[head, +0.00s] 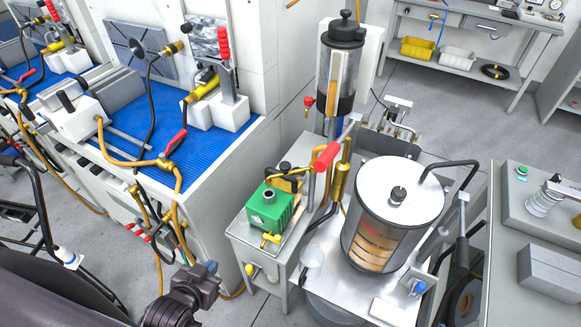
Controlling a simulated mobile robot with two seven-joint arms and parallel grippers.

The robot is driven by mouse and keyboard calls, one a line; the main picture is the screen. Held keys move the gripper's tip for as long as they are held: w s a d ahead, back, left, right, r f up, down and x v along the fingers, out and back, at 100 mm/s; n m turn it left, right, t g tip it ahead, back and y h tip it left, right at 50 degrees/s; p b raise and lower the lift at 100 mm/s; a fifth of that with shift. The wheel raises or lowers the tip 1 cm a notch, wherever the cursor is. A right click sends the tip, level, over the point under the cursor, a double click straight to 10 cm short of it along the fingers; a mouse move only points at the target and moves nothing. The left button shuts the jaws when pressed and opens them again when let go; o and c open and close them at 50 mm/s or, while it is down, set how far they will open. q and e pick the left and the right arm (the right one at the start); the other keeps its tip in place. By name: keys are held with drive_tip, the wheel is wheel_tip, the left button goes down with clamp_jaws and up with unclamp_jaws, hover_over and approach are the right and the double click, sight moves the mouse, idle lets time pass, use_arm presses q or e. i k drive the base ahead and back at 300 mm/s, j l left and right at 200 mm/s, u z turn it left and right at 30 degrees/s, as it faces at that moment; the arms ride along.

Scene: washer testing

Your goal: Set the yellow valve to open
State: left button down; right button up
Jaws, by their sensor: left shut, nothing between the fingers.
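A small yellow valve handle (270,238) sits low at the front of the green pump box (268,207) on the small grey cart. A second yellow knob (250,269) shows below, at the cart's front side. I cannot tell which of these the task names, nor the valve's exact setting. My left gripper (206,272), dark with a bluish tip, is at the bottom, left of the cart and apart from both yellow parts. It is shut and empty. My right gripper is out of view.
A steel drum (392,215) with a white lid stands right of the pump. A bench with a blue ribbed mat (195,130) is at the left. Grey floor lies between bench and cart.

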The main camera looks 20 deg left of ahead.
sight(249, 268)
drive_tip(key=k+j+u, duration=0.4)
drive_tip(key=u, duration=0.2)
drive_tip(key=k+j, duration=0.15)
drive_tip(key=j, duration=0.25)
drive_tip(key=k+j+u, duration=0.15)
drive_tip(key=j, duration=0.2)
